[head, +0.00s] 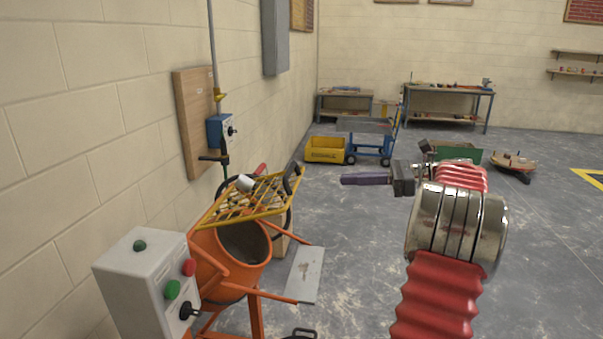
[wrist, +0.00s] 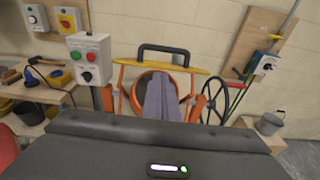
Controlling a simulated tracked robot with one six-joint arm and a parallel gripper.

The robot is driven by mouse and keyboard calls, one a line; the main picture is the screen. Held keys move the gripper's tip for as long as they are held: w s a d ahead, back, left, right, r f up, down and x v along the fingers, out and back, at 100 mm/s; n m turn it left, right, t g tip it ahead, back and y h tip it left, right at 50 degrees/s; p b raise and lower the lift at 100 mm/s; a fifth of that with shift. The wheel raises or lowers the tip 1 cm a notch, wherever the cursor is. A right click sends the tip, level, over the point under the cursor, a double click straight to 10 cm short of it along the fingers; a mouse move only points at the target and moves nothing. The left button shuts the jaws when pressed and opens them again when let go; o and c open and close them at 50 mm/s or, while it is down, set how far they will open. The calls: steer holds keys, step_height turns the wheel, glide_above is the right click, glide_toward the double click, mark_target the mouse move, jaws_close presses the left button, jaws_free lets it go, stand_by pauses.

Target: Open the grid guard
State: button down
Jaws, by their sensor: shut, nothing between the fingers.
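The yellow grid guard (head: 262,211) sits above the mouth of an orange mixer drum (head: 236,262), tilted, with a black handle (head: 291,178) at its right end. The drum's dark opening shows below it. In the wrist view the guard's yellow bar (wrist: 132,63) spans the drum, with the black handle (wrist: 163,48) above it. My gripper (head: 344,179) is right of the guard in the head view, apart from the handle, its purple fingers together and empty.
A grey control box (head: 145,285) with green and red buttons stands at the mixer's left. A black handwheel (wrist: 214,97) is on its right. A blue switch box (head: 221,130) hangs on the wall. The floor right of the mixer is mostly clear.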

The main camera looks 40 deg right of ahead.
steer(key=r+x, duration=0.3)
steer(key=x, duration=0.9)
steer(key=shift+w+a, duration=0.45)
steer(key=shift+f, duration=0.1)
steer(key=shift+a, duration=0.15)
